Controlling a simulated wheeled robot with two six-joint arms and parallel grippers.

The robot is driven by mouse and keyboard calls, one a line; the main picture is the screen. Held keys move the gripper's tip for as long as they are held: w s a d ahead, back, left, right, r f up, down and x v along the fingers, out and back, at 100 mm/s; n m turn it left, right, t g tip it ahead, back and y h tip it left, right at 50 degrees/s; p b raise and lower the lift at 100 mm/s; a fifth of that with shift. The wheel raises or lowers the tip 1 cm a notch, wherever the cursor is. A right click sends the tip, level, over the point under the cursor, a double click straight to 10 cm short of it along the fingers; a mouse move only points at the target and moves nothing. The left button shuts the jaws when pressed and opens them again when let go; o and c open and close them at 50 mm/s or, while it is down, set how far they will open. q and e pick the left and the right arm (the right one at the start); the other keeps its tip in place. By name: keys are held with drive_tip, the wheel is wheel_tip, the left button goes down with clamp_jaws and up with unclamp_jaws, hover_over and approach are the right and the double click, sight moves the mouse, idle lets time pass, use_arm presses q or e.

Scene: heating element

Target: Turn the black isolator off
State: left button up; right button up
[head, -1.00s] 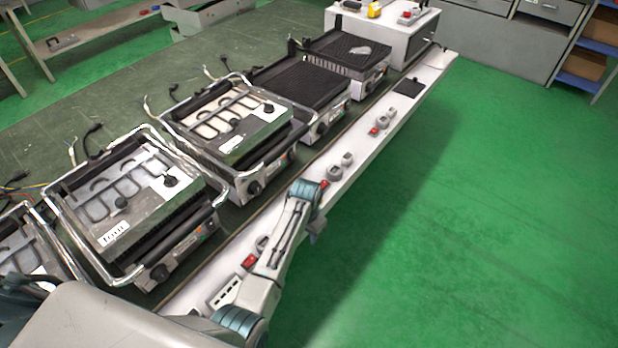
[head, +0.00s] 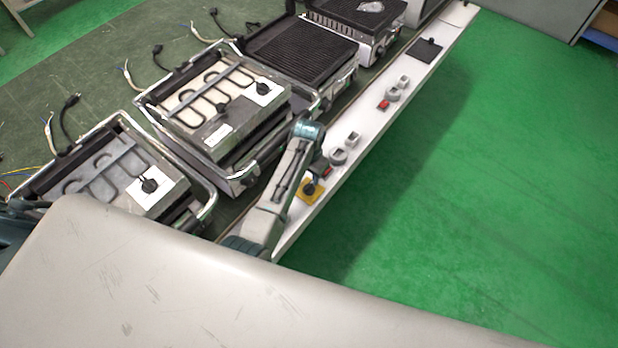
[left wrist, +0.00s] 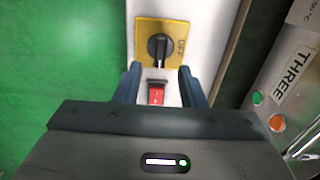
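The black isolator knob (left wrist: 158,47) sits on a yellow square plate (left wrist: 181,61) marked OFF on its right side in the left wrist view. Its long bar lies nearly upright in that picture. In the head view the knob (head: 309,188) and plate (head: 317,198) show on the white strip, beside my arm. My left gripper (left wrist: 160,80) is open, its two blue-grey fingers apart and nothing held between them. The fingertips appear just short of the plate, with a red rocker switch (left wrist: 157,95) between the fingers. My right gripper is not in view.
Contact grills, one with a bare heating element (head: 215,105), line the bench left of the white strip (head: 440,62). Grey and red switches (head: 391,95) sit further along it. Open green floor (head: 500,180) lies to the right.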

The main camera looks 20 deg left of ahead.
sight(309, 185)
use_arm(q)
wheel_tip(309, 185, down, 6)
drive_tip(key=shift+r, duration=0.1)
drive_tip(key=shift+c, duration=0.5)
clamp_jaws()
